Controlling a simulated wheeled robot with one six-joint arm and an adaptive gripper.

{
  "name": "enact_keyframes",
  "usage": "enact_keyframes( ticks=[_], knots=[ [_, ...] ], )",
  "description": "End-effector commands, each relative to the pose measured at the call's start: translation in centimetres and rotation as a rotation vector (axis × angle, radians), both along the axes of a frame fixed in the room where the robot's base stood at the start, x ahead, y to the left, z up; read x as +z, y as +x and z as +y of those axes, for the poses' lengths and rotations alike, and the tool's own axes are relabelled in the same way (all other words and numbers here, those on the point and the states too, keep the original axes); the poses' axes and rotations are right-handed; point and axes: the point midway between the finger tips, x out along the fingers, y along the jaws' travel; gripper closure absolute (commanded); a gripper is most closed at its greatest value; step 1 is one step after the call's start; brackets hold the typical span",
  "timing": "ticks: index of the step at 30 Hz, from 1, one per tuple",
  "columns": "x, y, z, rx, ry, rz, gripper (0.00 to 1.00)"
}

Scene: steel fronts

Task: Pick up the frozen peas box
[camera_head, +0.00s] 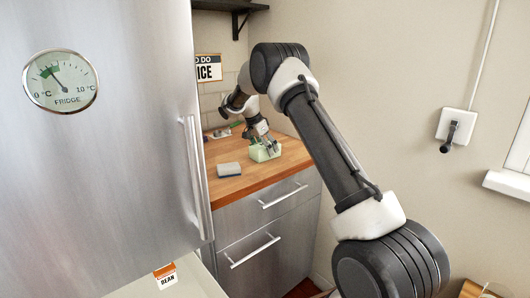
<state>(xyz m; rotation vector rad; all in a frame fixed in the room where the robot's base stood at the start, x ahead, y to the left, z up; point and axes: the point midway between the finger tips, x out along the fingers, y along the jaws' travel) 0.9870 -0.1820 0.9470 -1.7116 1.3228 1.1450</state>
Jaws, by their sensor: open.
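A pale green box (257,154) stands on the wooden counter, near its right back part. No lettering on it can be read, so I cannot tell if it is the frozen peas box. My gripper (270,148) is open and points down at this box from above. Its fingers overlap the box in the picture; I cannot tell whether they touch it or reach around it. Part of the box is hidden behind the fingers.
A small blue-grey and white block (229,170) lies on the wooden counter (232,188) left of the green box. Small items (221,133) lie at the back. The steel fridge (110,180) fills the left. An orange-and-white box (166,276) marked "BEAN" is low down.

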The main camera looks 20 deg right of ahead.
Motion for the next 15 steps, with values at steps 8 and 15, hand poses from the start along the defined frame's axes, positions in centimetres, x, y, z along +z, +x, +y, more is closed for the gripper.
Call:
enact_keyframes(
  ticks=[8, 15],
  knots=[
    [0.01, 0.00, 0.00, 0.000, 0.000, 0.000, 0.28],
    [0.08, 0.03, 0.00, 0.000, 0.000, -0.001, 0.69]
  ],
)
